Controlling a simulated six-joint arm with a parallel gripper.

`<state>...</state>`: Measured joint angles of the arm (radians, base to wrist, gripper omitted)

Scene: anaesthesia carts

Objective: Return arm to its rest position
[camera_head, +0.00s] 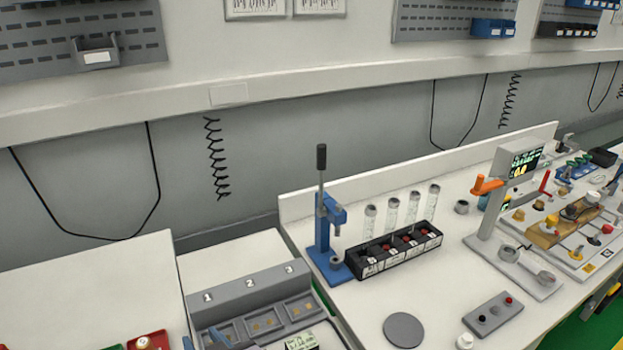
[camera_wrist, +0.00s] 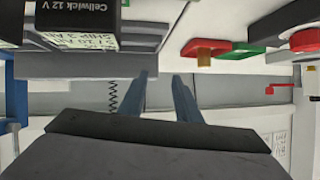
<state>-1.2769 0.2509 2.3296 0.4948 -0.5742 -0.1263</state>
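My gripper (camera_wrist: 161,82) shows in the wrist view as two blue-grey fingers with a clear gap between them. It is open, and nothing sits between the fingertips. Behind the gap I see only the grey wall and part of a bench area. In the head view, two small blue tips stand at the bottom edge by the numbered grey tray; I cannot tell for sure that they are my fingers. The rest of my arm is out of the head view.
A black "Cellwick 12 V" box (camera_wrist: 85,14) is near the fingers' left side in the wrist view. The numbered grey tray (camera_head: 248,289), blue press (camera_head: 323,235), black tube rack (camera_head: 395,252) and grey display stand (camera_head: 490,215) occupy the benches. The left bench top (camera_head: 90,285) is mostly clear.

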